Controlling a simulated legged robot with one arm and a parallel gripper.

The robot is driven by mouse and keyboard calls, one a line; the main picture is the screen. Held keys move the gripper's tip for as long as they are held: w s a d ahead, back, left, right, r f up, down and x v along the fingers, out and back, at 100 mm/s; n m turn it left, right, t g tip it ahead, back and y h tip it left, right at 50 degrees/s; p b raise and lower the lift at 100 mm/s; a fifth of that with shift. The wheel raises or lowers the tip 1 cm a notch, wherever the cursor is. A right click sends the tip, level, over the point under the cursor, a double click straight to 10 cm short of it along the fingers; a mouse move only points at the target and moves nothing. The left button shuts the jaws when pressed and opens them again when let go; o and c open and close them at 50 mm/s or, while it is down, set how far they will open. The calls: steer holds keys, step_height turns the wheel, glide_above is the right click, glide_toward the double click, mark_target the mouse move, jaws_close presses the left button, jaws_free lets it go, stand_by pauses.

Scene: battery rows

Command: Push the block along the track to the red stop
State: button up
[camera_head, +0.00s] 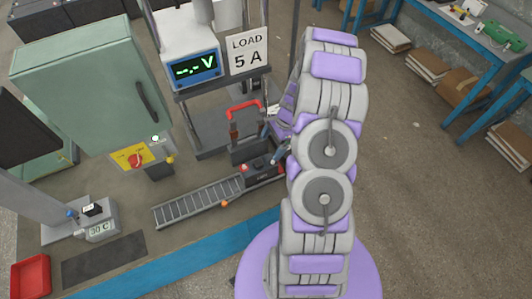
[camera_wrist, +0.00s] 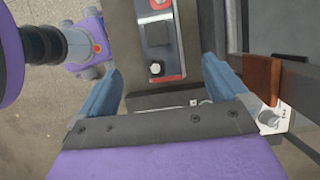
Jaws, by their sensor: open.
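The block (camera_head: 262,168) is a dark battery-like box with red marks, at the right end of the roller track (camera_head: 200,202). In the wrist view the block (camera_wrist: 155,38) stretches away between my fingers, with a red-edged terminal at its near end. My gripper (camera_wrist: 160,88) is open, with one blue finger on each side of the block's near end; I cannot tell whether they touch it. In the head view my arm partly hides the gripper (camera_head: 274,150) and the block's right side. I cannot clearly pick out a red stop on the track.
A green cabinet (camera_head: 90,75) and a yellow panel with a red knob (camera_head: 134,160) stand left. A red tray (camera_head: 31,276) lies front left. The track's left part is clear.

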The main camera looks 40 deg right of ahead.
steer(key=shift+v, duration=2.05)
